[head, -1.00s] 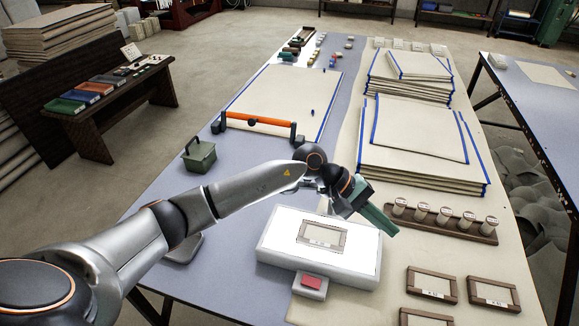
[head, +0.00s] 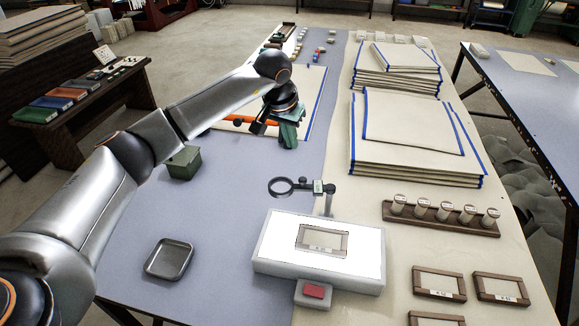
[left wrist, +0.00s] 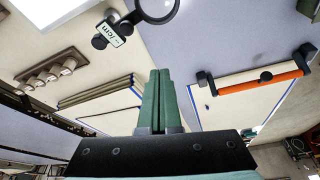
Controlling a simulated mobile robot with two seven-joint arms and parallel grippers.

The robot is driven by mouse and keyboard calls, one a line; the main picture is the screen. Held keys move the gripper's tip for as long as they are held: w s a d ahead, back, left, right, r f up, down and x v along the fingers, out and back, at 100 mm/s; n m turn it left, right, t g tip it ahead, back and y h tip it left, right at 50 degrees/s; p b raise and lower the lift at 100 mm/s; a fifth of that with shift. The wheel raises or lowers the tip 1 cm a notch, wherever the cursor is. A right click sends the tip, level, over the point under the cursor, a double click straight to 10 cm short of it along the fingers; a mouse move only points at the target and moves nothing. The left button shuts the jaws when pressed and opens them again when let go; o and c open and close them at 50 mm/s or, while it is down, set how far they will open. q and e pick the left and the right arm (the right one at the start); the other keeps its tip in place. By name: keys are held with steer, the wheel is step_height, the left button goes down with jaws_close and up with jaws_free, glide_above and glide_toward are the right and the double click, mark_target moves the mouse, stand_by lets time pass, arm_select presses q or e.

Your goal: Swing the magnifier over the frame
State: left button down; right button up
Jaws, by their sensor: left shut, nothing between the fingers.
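The magnifier (head: 287,186) has a round dark-rimmed lens on a short arm, on a post behind the white light box (head: 275,255). Its lens points left, behind the box's back edge, not above the frame. The small brown frame (head: 321,240) lies flat on the lit top. My left gripper (head: 287,140) has green fingers and is shut and empty, beyond the magnifier and above the table by the orange bar. In the left wrist view the shut fingers (left wrist: 158,100) point toward the magnifier lens (left wrist: 157,8), apart from it. My right gripper is not in view.
A green box (head: 184,163) and a metal tray (head: 170,259) stand left on the table. The orange-handled bar (left wrist: 262,85) lies on a blue-edged sheet. A rack of jars (head: 440,217), cloth stacks (head: 411,140) and spare frames (head: 438,284) are at right.

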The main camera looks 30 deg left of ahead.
mark_target(302, 184)
arm_select(q)
steer(key=x, duration=1)
steer(key=shift+s+p, duration=0.75)
steer(key=shift+s, duration=1.25)
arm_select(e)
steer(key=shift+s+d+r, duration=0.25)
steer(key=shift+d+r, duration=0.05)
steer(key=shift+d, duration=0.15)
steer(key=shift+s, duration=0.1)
